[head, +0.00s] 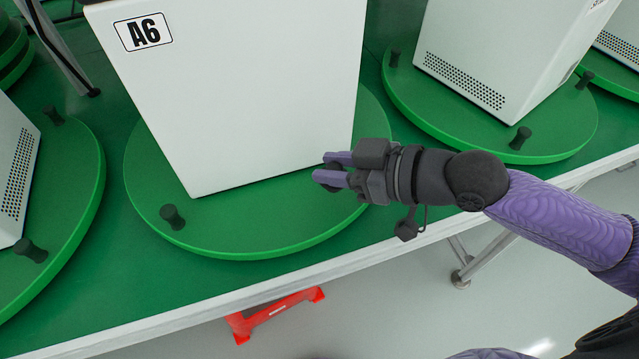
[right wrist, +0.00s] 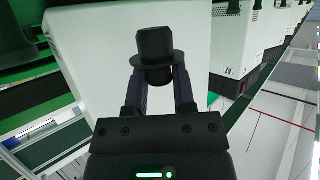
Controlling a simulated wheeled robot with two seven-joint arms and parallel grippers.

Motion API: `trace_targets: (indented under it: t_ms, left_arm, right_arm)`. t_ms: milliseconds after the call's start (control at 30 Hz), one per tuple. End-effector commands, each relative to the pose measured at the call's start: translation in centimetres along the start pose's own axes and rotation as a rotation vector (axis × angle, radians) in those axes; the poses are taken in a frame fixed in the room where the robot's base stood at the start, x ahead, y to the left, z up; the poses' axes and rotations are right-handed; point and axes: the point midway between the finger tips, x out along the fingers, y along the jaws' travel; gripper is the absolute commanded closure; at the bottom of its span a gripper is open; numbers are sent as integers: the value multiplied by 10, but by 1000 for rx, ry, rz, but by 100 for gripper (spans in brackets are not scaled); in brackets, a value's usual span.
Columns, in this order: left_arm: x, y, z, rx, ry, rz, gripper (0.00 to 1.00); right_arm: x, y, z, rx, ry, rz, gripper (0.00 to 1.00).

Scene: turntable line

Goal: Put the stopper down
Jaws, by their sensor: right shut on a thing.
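My right gripper (head: 328,172) is over the front right part of the green turntable (head: 270,238), close to the lower right corner of the white case marked A6 (head: 240,95). In the right wrist view the gripper (right wrist: 157,88) is shut on a black stopper (right wrist: 154,48), which has a wide collar at its middle. In the head view the held stopper is hidden or too small to make out. Another black stopper (head: 172,217) stands upright on the turntable, at the front left of the case. My left gripper is not in view.
More green turntables with white cases stand at the left (head: 75,190) and right (head: 490,130), with black stoppers on them. The pale table edge (head: 300,273) runs below my right arm. A red object (head: 275,314) is below the table edge.

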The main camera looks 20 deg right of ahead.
Motion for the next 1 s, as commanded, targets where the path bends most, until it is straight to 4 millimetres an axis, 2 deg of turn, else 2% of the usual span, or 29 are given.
trace_targets:
  t_ms: [100, 167, 333, 600, 633, 767, 800, 1000]
  left_arm:
    - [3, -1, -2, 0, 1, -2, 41]
    - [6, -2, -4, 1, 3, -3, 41]
    - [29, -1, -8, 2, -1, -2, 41]
    - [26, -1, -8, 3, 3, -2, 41]
    - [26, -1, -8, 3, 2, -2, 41]
    - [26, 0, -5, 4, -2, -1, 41]
    - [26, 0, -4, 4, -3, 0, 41]
    - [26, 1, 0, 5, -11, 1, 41]
  right_arm:
    - [14, 0, -6, -1, 2, 1, 100]
    - [19, 0, -4, 0, -2, 0, 100]
    - [32, 0, 29, 4, -8, -2, 100]
    - [30, 0, 26, -1, -5, 1, 100]
    - [30, 0, 26, -1, -5, 1, 64]
    - [30, 0, 26, -1, -5, 1, 36]
    - [30, 0, 26, -1, -5, 1, 33]
    - [30, 0, 26, -1, -5, 1, 33]
